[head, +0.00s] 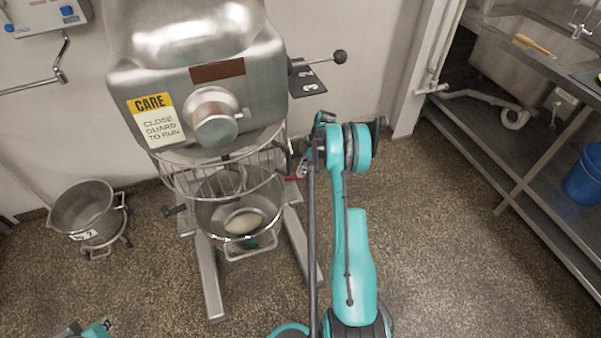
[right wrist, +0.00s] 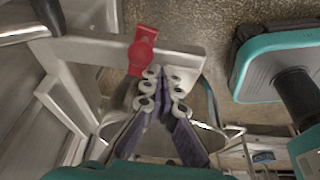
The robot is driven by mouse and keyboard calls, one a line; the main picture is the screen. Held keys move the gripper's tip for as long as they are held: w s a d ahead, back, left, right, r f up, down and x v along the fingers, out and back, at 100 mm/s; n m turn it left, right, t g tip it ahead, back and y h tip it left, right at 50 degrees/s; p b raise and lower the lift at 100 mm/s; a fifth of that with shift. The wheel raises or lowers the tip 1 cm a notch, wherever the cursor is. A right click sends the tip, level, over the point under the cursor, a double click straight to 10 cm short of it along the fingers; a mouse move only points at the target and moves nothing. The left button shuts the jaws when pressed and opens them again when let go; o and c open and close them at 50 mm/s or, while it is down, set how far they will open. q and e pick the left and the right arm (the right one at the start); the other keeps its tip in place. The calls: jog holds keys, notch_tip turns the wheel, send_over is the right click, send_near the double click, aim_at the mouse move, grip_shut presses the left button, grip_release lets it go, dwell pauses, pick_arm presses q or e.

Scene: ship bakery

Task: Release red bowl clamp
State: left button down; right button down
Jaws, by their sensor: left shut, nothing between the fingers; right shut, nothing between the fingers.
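The red bowl clamp (right wrist: 142,48) sits on a metal arm of the mixer in the right wrist view. In the head view it is a small red piece (head: 292,178) at the right side of the bowl, partly hidden. My right gripper (right wrist: 163,76) is shut and empty, its fingertips just below the clamp in the picture. I cannot tell whether they touch it. The mixer bowl (head: 212,222) hangs under the wire guard (head: 175,182) of the mixer (head: 185,75). My left gripper (head: 106,324) is shut at the bottom left, mostly cut off by the frame.
A second steel bowl on a wheeled dolly (head: 85,212) stands on the floor at the left. The mixer's legs (head: 210,285) spread over the floor. A steel sink bench (head: 500,120) with a blue bucket (head: 585,175) is at the right. The floor between is clear.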

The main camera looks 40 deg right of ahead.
pick_arm(q)
jog(key=shift+w+d, duration=0.1)
jog(key=shift+d, duration=0.1)
pick_arm(e)
jog(key=shift+w+d+n, duration=0.35)
jog(key=shift+n, duration=0.35)
jog(key=shift+d+r, duration=0.1)
